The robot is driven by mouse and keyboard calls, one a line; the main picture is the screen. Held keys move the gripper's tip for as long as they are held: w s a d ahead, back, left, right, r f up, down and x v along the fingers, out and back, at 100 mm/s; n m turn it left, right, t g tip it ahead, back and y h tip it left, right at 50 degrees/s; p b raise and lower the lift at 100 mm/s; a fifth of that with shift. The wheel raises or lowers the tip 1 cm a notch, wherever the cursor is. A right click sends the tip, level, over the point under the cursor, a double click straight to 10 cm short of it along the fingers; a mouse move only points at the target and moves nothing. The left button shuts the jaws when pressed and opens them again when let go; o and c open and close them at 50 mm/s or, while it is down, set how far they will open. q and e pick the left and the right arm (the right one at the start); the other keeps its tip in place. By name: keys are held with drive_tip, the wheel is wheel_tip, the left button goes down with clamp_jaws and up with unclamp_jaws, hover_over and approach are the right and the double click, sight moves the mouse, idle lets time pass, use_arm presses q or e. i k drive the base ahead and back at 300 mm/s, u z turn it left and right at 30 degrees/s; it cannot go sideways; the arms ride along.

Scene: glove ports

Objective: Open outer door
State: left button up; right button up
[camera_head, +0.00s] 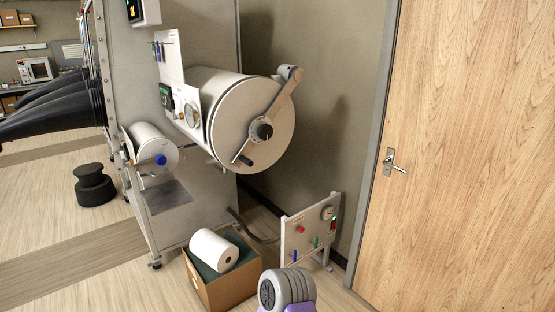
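The large antechamber's round outer door (249,124) closes the end of a white horizontal cylinder on the side of the grey glovebox. It looks shut. Neither of my grippers shows in the head view.
A cardboard box (226,289) holding a white roll (213,249) stands on the floor below. A control panel (308,231) on a stand is right of it. A wooden room door (470,150) is at right. Black gloves (60,108) stick out left; a black stool (94,186) stands below.

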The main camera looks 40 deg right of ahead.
sight(297, 75)
drive_tip(key=z, duration=0.9)
drive_tip(key=i, duration=1.5)
drive_tip(key=u, duration=0.25)
